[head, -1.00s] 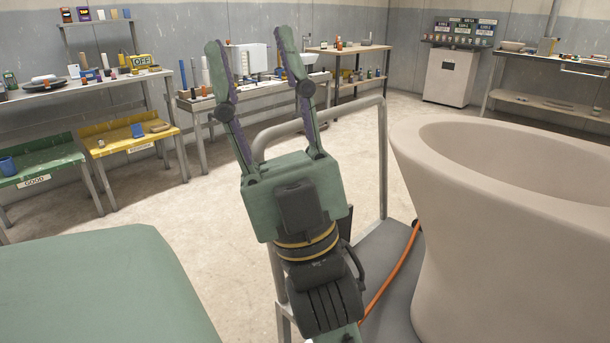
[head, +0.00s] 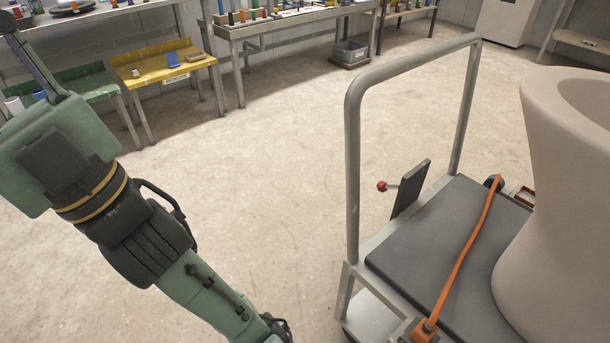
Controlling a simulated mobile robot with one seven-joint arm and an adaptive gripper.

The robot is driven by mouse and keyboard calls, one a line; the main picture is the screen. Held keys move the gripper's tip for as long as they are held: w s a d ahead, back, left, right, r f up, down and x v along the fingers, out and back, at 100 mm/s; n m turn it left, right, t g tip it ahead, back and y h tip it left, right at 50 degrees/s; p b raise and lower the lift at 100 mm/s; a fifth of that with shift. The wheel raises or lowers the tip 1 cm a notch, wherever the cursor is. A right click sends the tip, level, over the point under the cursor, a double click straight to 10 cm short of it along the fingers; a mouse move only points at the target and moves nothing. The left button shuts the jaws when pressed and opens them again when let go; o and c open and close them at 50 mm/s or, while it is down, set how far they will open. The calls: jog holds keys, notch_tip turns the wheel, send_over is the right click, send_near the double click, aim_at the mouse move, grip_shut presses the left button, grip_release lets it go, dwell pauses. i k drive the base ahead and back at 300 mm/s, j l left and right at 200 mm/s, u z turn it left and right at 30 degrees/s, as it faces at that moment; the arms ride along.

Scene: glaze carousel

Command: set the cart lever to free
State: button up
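The cart (head: 355,170) stands at the right, with a grey tube handle and a dark flat deck. Its lever (head: 382,186) has a red ball knob on a short rod, which points left from an upright dark plate (head: 411,190) at the deck's handle end. Any lever markings are too small to read. My gripper (head: 30,62) is at the upper left, well apart from the lever. One finger shows and the other is cut off by the picture edge, so its opening cannot be told.
A large beige vessel (head: 560,180) stands on the cart deck. An orange strap (head: 465,250) runs over the deck. Yellow (head: 180,62) and green (head: 85,88) benches stand at the back left. The floor between my arm and the cart is clear.

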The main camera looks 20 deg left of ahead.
aim_at(383, 186)
jog(key=u, duration=0.4)
jog(key=i+j+u, duration=0.1)
jog(key=u, duration=0.65)
jog(key=i+j+u, duration=0.1)
jog(key=u, duration=0.3)
jog(key=i+j+u, duration=0.15)
jog(key=i, duration=0.5)
jog(key=i+u, duration=0.15)
jog(key=i, duration=0.5)
jog(key=i+z, duration=0.2)
jog(key=z, duration=0.25)
jog(key=i+j+z, duration=0.15)
jog(key=z, duration=0.3)
jog(key=i+j+z, duration=0.15)
jog(key=z, duration=0.85)
jog(key=i+j+z, duration=0.1)
jog(key=z, duration=0.4)
jog(key=j+z, duration=0.15)
jog(key=z, duration=0.3)
jog(key=j+z, duration=0.1)
jog(key=z, duration=0.4)
jog(key=i+u, duration=0.25)
jog(key=u, duration=0.15)
jog(key=i+j, duration=0.05)
